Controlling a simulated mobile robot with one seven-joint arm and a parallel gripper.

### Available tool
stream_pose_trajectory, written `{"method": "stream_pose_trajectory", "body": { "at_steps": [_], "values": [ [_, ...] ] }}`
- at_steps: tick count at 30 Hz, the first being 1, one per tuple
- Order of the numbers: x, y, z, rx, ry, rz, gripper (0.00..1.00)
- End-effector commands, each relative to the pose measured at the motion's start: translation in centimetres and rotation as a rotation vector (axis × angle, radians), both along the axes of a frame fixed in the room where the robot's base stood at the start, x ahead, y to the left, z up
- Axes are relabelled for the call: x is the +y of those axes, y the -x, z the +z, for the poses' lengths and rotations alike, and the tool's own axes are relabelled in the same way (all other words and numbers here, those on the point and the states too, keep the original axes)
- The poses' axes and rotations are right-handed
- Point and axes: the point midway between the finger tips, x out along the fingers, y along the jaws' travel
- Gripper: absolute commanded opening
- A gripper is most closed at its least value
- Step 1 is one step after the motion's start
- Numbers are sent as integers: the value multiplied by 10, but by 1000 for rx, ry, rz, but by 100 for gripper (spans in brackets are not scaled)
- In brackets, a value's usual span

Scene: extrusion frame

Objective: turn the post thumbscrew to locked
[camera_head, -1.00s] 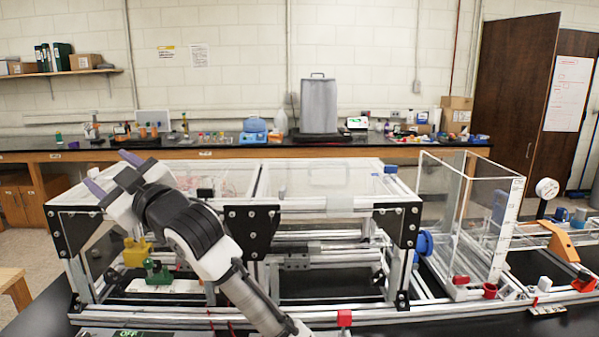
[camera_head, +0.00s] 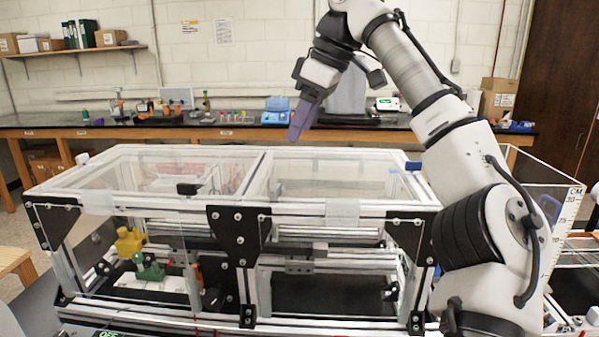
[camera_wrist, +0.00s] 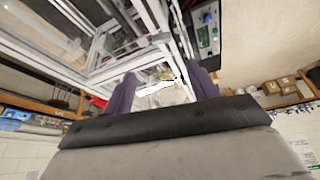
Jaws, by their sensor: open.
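My gripper (camera_head: 304,120) has purple fingers and hangs in the air above the extrusion frame (camera_head: 238,235), fingers pointing down. In the wrist view my gripper (camera_wrist: 163,90) shows its two fingers apart, with nothing held between them. I cannot pick out the post thumbscrew for certain in either view. Inside the frame at the left are a yellow block (camera_head: 130,241), a green part (camera_head: 149,268) and a small orange part (camera_head: 198,276), behind a clear panel. My arm hides much of the right side.
Clear panels (camera_head: 320,178) cover the frame's top. A clear tank with a centimetre scale (camera_head: 572,215) stands at the right, partly behind my arm. A long back bench (camera_head: 60,140) holds lab items. A dark blue clip (camera_head: 413,166) sits on the frame's back right edge.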

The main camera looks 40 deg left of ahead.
Motion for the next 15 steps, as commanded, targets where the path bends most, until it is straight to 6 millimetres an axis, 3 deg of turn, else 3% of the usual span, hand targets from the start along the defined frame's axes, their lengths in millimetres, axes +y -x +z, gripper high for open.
{"method": "stream_pose_trajectory", "body": {
  "at_steps": [5,15],
  "values": [
    [-4,3,1,7,10,6,58],
    [13,8,-43,10,9,10,58]
  ]
}}
